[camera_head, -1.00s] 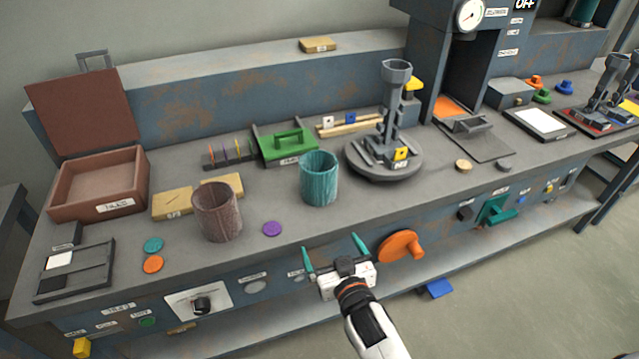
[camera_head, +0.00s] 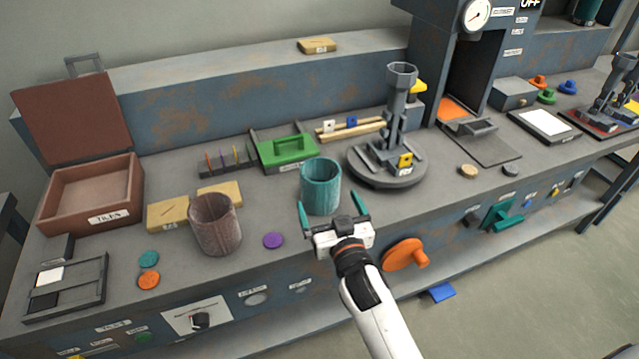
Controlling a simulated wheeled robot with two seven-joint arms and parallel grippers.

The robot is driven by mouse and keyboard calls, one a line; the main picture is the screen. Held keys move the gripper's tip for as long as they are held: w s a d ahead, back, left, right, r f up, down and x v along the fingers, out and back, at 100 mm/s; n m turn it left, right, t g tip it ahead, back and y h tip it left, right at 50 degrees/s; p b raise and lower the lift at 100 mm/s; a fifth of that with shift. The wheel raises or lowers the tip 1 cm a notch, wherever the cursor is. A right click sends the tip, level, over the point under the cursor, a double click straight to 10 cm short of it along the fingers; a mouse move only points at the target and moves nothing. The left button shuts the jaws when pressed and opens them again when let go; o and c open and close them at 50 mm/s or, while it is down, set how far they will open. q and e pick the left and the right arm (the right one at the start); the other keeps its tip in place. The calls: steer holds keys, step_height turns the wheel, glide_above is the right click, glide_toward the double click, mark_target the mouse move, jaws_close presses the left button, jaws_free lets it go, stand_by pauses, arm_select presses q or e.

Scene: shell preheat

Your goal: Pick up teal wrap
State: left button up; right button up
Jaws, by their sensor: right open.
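The teal wrap (camera_head: 320,184) is an open-topped, streaked teal cylinder standing upright on the grey bench top. My right gripper (camera_head: 332,213) is open, with its two teal fingers apart and nothing between them. It is at the bench's front edge, just on the near side of the teal wrap, and its fingers point toward it. In the picture the fingertips lie to either side of the wrap's lower part; whether they touch it I cannot tell. My left gripper is not in view.
A brown cylinder (camera_head: 215,224) stands left of the teal wrap, with a purple disc (camera_head: 273,240) between them. A round grey stand (camera_head: 387,172) with a post is close on the right. A green handled block (camera_head: 288,151) lies behind. An orange knob (camera_head: 405,254) projects from the bench front.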

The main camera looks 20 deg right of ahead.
mark_target(316, 170)
steer(key=w, duration=0.8)
steer(key=shift+w+d+f+p, duration=0.15)
steer(key=shift+w+d+p, duration=0.05)
steer(key=shift+p, duration=0.1)
steer(key=shift+s, duration=0.1)
steer(key=c, duration=1)
